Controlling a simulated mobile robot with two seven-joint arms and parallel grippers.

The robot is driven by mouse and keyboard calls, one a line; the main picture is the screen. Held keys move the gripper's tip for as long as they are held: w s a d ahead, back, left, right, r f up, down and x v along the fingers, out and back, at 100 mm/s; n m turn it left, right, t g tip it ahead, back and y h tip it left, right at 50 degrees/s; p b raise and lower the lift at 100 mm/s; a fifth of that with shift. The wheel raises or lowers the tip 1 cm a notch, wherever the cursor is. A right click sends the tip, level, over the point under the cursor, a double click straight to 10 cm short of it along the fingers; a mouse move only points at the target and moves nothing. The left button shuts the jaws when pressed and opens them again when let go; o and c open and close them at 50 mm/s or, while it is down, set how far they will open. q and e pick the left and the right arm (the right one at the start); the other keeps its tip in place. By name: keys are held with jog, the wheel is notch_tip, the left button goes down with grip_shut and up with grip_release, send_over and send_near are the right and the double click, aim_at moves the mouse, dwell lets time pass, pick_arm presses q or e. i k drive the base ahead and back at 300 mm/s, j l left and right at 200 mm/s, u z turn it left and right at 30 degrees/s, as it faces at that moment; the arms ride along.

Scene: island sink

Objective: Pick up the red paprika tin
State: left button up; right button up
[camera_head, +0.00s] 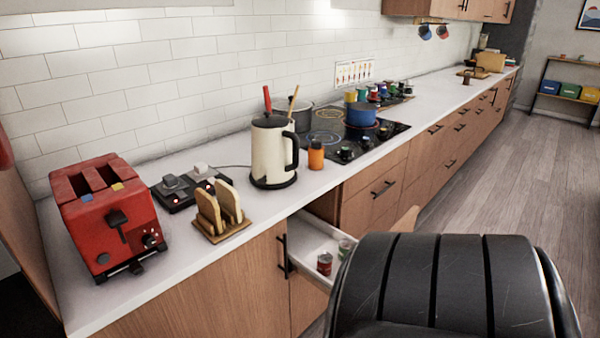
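A small red tin (324,263) stands in an open white drawer (305,240) under the counter. It looks like the paprika tin, but its label is too small to read. A second small tin (345,248), greenish with a reddish lower part, stands just behind it to the right. The right part of the drawer is hidden by a large black ribbed shape at the bottom right, which seems to be part of my own body. Neither of my grippers shows in this view.
The counter (180,265) above the drawer holds a red toaster (108,215), a toast rack (220,212), a cream kettle (271,155) and an orange jar (316,156). A stove with a blue pot (361,115) stands farther back. The wooden floor (500,180) at right is clear.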

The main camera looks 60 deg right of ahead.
aim_at(324, 259)
jog(key=i+j+z, duration=0.2)
jog(key=i, duration=0.15)
jog(key=i+z, duration=0.15)
jog(key=i, duration=0.25)
jog(key=i+j+z, duration=0.2)
jog(key=i, duration=0.15)
jog(key=z, duration=1.7)
